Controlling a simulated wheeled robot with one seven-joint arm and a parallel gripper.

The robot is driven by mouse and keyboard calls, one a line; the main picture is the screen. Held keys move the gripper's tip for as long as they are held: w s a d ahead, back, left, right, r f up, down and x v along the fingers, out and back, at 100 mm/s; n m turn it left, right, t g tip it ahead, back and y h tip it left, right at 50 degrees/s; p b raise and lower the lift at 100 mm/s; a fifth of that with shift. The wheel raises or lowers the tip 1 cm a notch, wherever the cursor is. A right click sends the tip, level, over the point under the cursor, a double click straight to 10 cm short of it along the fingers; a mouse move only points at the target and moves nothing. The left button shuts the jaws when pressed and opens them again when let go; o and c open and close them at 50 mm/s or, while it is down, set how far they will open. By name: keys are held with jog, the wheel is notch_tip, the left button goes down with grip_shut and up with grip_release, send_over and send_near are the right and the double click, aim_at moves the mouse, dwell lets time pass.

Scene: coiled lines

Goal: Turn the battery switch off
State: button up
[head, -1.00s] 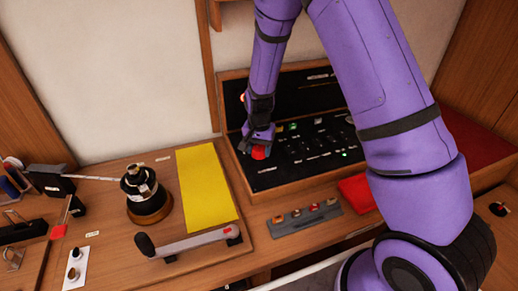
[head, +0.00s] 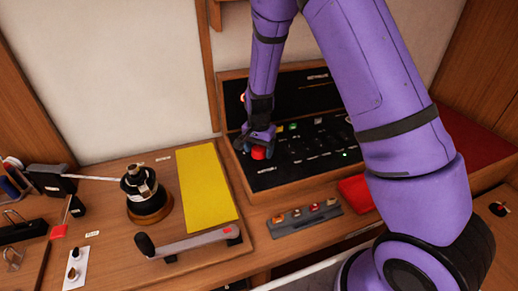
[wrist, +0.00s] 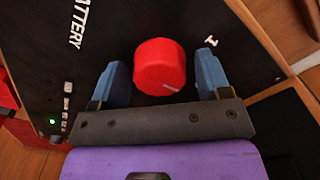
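The battery switch is a red round knob (wrist: 161,67) on a black panel, with a pale pointer line on its side. It also shows in the head view (head: 258,153), partly covered by my gripper. White lettering "BATTERY" is beside it on the left, and an "I" mark is on the right. My gripper (wrist: 160,78) is open, with one blue finger on each side of the knob. Dark gaps show between the fingers and the knob, so they look apart from it. In the head view my gripper (head: 259,142) is down at the panel's left part.
The black panel (head: 290,172) sits in a wooden box and carries several small switches and a green light (head: 345,154). A yellow sheet (head: 206,187), a black winch-like drum (head: 143,190) and a grey lever (head: 190,243) lie to the left.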

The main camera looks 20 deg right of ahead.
jog(key=shift+o, duration=0.3)
jog(key=shift+r, duration=0.1)
notch_tip(320, 180, up, 11)
jog(key=shift+f, duration=0.2)
dwell(0.5)
notch_tip(320, 180, up, 10)
jog(key=n+t, duration=0.1)
jog(key=n, duration=0.1)
send_over(259, 148)
jog(key=s+d, duration=0.2)
jog(key=s, duration=0.3)
jog(key=s+d+r+n+t+y, duration=0.1)
jog(key=s+d+r+n+t, duration=0.25)
jog(key=s+r, duration=1.1)
jog(key=s+d+n+h, duration=0.1)
jog(key=s+n, duration=0.2)
jog(key=s, duration=0.8)
jog(key=shift+s+d+r+t, duration=0.2)
jog(key=shift+s+t, duration=0.1)
jog(key=shift+t, duration=0.05)
jog(key=shift+n, duration=0.25)
